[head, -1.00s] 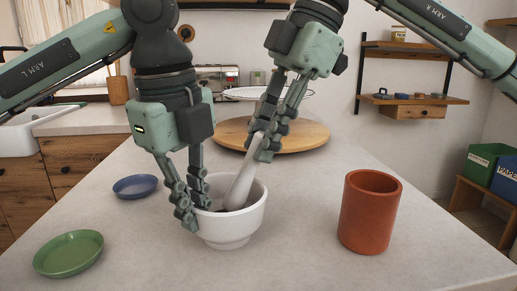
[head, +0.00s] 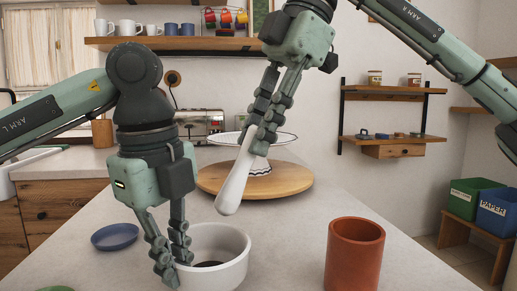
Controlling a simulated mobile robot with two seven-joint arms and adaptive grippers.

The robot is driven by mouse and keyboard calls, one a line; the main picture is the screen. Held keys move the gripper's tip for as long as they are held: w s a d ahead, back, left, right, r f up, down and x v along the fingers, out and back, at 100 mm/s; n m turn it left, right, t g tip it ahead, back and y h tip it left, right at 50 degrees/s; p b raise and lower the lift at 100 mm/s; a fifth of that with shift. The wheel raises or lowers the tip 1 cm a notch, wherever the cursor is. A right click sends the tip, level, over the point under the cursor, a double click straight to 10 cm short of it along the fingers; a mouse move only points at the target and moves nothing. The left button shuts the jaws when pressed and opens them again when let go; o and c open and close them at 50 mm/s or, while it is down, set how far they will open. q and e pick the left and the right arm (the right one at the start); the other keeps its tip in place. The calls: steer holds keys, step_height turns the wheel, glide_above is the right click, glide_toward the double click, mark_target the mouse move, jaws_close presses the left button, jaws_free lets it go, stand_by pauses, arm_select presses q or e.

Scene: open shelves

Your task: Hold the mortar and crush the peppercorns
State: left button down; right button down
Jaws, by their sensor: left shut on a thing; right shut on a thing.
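The white mortar (head: 232,272) stands on the pale counter at the lower middle of the head view. My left gripper (head: 172,268) is shut on the mortar's left rim, one finger outside and one at the inside edge. Dark matter (head: 209,264) shows in the bowl; single peppercorns cannot be made out. My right gripper (head: 257,138) is shut on the upper end of the white pestle (head: 234,186). The pestle tilts with its thick end down and to the left, raised clear above the mortar's rim.
A terracotta pot (head: 354,256) stands to the right of the mortar. A blue saucer (head: 115,237) and the edge of a green plate (head: 56,289) lie at the left.

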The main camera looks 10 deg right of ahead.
arm_select(q)
steer(key=c, duration=1.6)
jaws_free()
steer(key=shift+r, duration=0.1)
